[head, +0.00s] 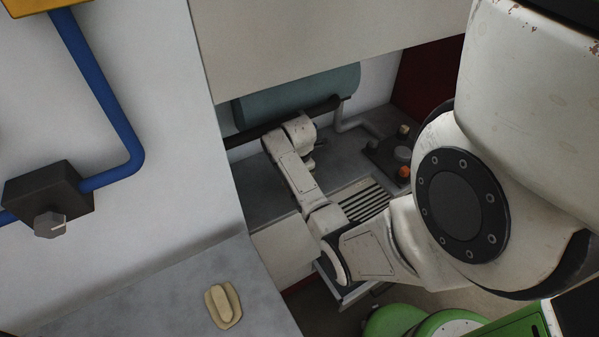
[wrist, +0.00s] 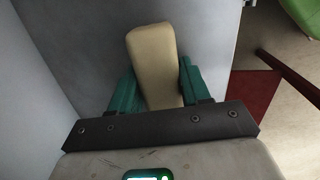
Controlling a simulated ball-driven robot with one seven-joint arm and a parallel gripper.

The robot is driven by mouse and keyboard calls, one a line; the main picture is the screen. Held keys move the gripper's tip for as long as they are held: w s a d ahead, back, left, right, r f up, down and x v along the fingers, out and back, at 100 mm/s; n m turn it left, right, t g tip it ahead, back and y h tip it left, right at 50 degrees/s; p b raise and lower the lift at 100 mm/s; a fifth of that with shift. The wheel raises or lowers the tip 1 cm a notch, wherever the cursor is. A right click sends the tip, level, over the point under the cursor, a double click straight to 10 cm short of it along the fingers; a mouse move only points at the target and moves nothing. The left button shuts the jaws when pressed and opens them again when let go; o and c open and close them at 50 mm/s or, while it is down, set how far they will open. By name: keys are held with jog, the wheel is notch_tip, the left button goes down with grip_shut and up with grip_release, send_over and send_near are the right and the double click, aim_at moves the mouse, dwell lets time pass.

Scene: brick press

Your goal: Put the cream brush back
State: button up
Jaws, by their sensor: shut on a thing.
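In the wrist view my gripper (wrist: 156,80) has its two teal fingers shut on a long cream block with a rounded end, which looks like the cream brush (wrist: 152,45). Its lower part is hidden between the fingers and behind the dark gripper bar. In the head view my arm reaches into the recess under the pale panel. There the fingers and the held thing are hidden behind my arm. A second cream thing (head: 223,305), a flat base with a raised grip, lies on the grey counter at the lower left.
A teal roller (head: 297,97) and a dark bar span the back of the recess. A blue pipe (head: 100,80) runs along the left wall. The counter (head: 150,290) around the second cream thing is clear.

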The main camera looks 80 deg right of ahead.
jog(key=shift+f, duration=0.3)
jog(key=o, duration=1.2)
jog(key=shift+b, duration=0.5)
notch_tip(320, 180, up, 12)
jog(key=a, duration=0.2)
jog(key=shift+b, duration=0.4)
jog(key=shift+d, duration=0.1)
